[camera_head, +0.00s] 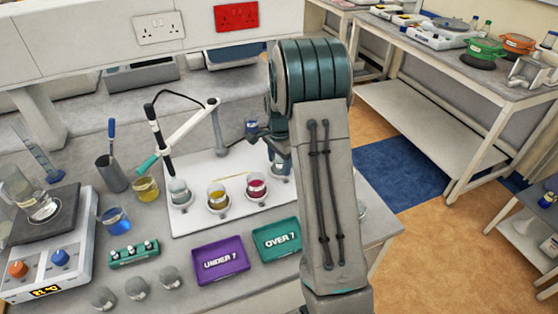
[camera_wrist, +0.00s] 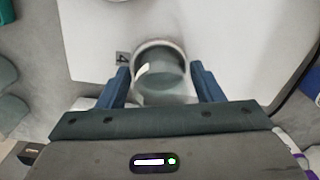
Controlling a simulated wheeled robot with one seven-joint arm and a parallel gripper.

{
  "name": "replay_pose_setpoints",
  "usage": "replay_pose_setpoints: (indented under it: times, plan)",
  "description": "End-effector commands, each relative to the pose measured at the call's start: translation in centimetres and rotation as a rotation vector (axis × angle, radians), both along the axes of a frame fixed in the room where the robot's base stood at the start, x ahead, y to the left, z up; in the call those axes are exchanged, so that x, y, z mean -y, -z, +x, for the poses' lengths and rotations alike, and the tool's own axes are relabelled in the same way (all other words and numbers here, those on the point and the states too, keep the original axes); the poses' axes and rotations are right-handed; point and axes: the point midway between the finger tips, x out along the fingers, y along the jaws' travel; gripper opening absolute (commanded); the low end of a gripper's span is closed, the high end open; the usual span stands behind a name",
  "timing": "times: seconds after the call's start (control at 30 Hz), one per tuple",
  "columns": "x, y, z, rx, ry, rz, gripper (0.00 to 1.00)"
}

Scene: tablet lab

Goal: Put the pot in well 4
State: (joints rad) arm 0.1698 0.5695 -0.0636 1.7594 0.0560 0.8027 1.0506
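A pot (camera_wrist: 165,78) with a grey-green inside and a small pale tab shows in the wrist view. It sits within the round rim of well 4 (camera_wrist: 158,43), beside the printed "4", and looks slightly tilted in that view. My gripper (camera_wrist: 160,76) has one blue finger on each side of the pot, with narrow gaps showing, so it looks open around it. In the head view my arm hides most of this spot. The white board (camera_head: 235,170) also holds a pale pot (camera_head: 179,191), a yellow one (camera_head: 217,195) and a crimson one (camera_head: 256,186).
A purple "UNDER 7" tray (camera_head: 221,259) and a green "OVER 7" tray (camera_head: 276,238) lie in front of the board. A probe on a jointed stand (camera_head: 185,140) rises behind the pots. A hotplate (camera_head: 45,250), a blue beaker (camera_head: 116,220) and a vial rack (camera_head: 133,253) stand left.

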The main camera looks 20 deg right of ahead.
Motion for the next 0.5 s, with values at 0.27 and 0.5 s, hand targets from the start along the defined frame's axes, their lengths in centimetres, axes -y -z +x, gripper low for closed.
replay_pose_setpoints:
  times: [0.27, 0.5]
  plan:
    - [0.0, -0.1, 0.0, 0.0, 0.0, 0.0, 0.69]
    - [0.0, -2.0, 0.1, 0.005, 0.0, -0.001, 0.69]
